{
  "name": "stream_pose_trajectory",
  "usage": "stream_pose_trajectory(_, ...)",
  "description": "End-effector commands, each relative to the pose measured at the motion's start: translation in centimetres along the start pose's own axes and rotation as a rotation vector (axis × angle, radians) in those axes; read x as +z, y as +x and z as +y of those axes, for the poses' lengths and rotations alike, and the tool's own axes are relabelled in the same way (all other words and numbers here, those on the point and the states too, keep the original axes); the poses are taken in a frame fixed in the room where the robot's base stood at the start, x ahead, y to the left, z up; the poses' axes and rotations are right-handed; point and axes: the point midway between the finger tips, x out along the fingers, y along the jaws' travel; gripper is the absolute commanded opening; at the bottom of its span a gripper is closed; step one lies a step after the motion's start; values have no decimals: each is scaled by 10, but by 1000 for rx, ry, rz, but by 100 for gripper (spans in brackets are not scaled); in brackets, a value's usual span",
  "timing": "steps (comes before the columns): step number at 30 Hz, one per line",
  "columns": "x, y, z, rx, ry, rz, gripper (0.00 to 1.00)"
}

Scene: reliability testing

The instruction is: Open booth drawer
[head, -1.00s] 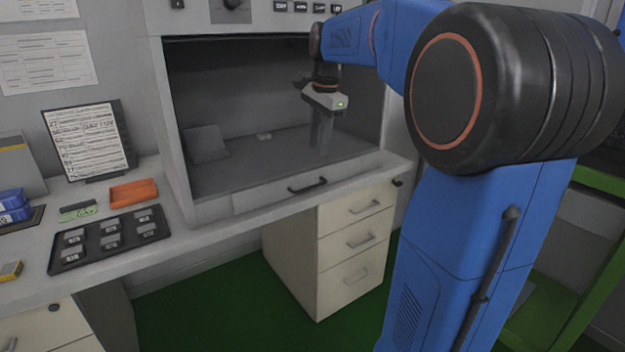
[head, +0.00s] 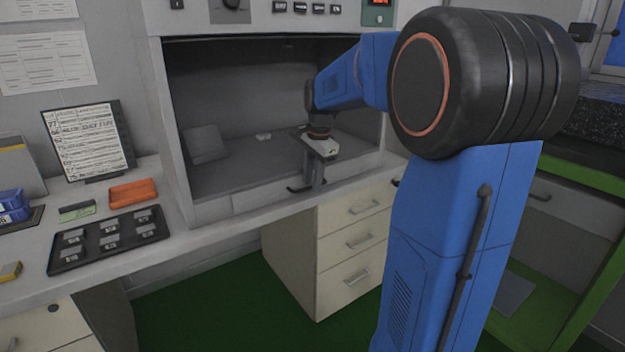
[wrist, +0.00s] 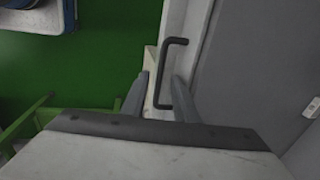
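The booth drawer (head: 258,199) is a shallow grey front under the booth opening, and it looks closed. Its dark bar handle (head: 299,189) is partly hidden behind my gripper (head: 314,188) in the head view. In the wrist view the black handle (wrist: 160,72) stands out from the drawer front. My gripper (wrist: 166,97) is open there, with one grey finger on each side of the handle's near end. The fingers look apart from the handle, though I cannot tell whether either touches it.
A white cabinet (head: 334,220) with several drawers stands below the counter. Green floor lies open in front.

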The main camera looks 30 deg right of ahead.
Motion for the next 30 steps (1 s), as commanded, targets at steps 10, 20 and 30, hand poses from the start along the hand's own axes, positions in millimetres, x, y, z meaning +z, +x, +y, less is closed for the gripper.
stream_pose_trajectory(10, 0, 0, 0, 0, 0, 0, 0)
stream_pose_trajectory(20, 0, 0, 0, 0, 0, 0, 0)
stream_pose_trajectory(30, 0, -1, 0, -1, 0, 0, 0)
